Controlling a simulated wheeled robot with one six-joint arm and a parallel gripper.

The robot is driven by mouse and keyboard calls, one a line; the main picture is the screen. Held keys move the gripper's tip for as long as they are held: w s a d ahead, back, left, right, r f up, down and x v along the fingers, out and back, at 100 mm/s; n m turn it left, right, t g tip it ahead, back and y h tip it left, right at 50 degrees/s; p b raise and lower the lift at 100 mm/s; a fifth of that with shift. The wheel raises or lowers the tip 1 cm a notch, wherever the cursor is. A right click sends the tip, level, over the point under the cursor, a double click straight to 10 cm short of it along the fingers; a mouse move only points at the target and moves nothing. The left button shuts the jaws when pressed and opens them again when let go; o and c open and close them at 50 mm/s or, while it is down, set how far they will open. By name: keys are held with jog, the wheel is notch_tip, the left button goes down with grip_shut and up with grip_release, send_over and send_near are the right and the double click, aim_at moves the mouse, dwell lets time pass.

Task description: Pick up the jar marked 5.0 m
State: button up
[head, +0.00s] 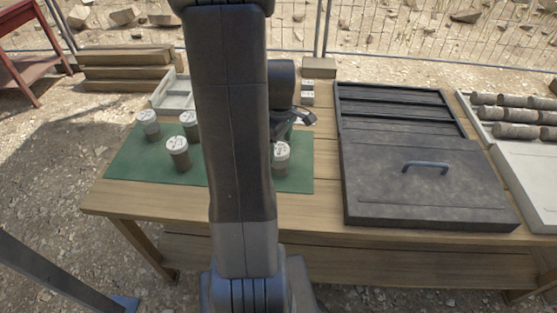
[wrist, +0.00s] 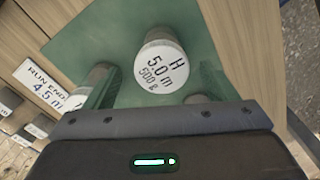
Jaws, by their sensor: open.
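The jar marked 5.0 m (wrist: 160,62) shows its round white lid in the wrist view, reading "H 5.0 m 500 g". It stands on the green mat (wrist: 112,38), just ahead of my gripper (wrist: 152,88). My gripper is open and empty, with its fingers to either side of the lower picture. In the head view my gripper (head: 293,117) is partly hidden behind my arm, over the right part of the mat. A white-lidded jar (head: 281,157) stands near there and looks like the same jar; its marking is unreadable in that view.
Other jars (head: 178,153) stand left of my arm on the mat. A dark lidded tank (head: 425,180) stands to the right, with a tray of cores (head: 515,118) beyond. The table's front edge is close.

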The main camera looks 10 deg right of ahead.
aim_at(279, 161)
notch_tip(279, 161, down, 5)
jog(key=shift+a, duration=0.1)
jog(key=shift+r, duration=0.1)
jog(key=c, duration=1.4)
